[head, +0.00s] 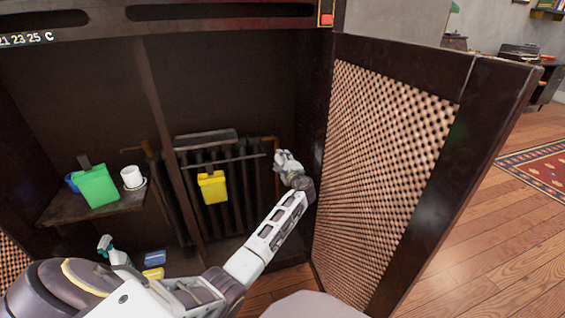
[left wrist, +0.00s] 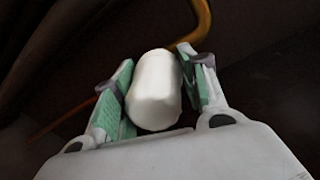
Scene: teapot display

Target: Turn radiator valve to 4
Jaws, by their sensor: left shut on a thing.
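The radiator valve is a white rounded knob (left wrist: 154,90) in the left wrist view, with an orange-brown pipe beyond it. My left gripper (left wrist: 157,88) has its two green-padded fingers on either side of the knob and is shut on it. In the head view my left gripper (head: 287,160) is inside the dark cabinet, at the right end of the dark radiator (head: 240,205). The knob is hard to make out there, and no number on it can be read. My right gripper is not in view.
The open lattice door (head: 385,130) stands close to the right of my left arm. A yellow container (head: 212,188) hangs on the radiator. A shelf (head: 65,208) at left holds a green container (head: 97,187) and a white cup (head: 131,177). A spray bottle (head: 117,255) stands below.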

